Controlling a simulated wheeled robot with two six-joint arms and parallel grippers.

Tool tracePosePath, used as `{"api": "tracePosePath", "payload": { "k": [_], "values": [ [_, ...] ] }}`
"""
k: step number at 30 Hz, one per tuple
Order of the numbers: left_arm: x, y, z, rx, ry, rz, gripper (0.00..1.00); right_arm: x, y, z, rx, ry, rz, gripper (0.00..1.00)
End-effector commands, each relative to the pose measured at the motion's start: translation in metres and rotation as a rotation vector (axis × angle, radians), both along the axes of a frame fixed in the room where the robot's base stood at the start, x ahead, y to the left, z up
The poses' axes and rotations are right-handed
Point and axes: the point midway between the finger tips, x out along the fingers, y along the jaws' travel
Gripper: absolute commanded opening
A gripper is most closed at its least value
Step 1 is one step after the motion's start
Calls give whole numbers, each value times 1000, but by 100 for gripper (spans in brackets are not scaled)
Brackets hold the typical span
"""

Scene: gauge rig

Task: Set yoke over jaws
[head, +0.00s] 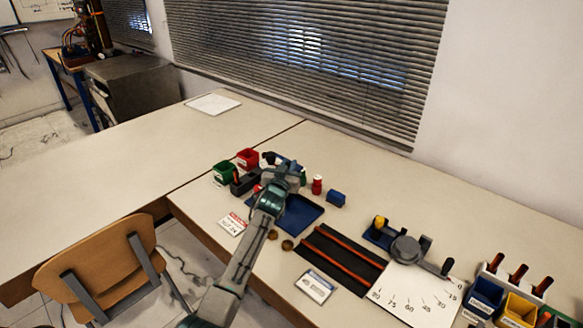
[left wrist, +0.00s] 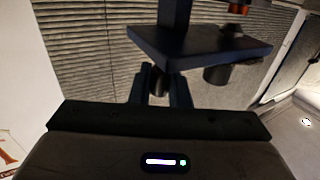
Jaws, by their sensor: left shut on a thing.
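My left gripper (head: 286,172) is over the back of the blue tray (head: 303,216). In the left wrist view its fingers (left wrist: 162,88) are shut on a dark flat piece (left wrist: 200,45). This piece has a post above and a short cylinder below; it seems to be the yoke, though I cannot be sure. In the head view the arm and gripper hide most of it. The gauge rig (head: 405,249) stands to the right, with a yellow part (head: 380,222) on its blue end and dark uprights. I cannot tell which parts are the jaws. My right gripper is not in view.
A black mat with red rails (head: 341,257) lies before the rig. Coloured bins (head: 486,297) stand far right.

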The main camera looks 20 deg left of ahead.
Motion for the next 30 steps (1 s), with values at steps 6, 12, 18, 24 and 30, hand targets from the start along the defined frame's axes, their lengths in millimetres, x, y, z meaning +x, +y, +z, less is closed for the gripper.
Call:
{"api": "tracePosePath", "payload": {
  "k": [6,12,18,24,30],
  "values": [
    [0,2,2,4,-2,2,34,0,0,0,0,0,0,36],
    [0,1,1,3,-2,1,34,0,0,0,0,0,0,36],
    [-16,-1,0,3,-2,2,34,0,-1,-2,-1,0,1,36],
    [-51,-4,-1,3,-2,2,34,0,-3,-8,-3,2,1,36],
    [-85,-8,-1,2,-2,1,34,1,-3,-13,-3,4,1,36]
  ]
}}
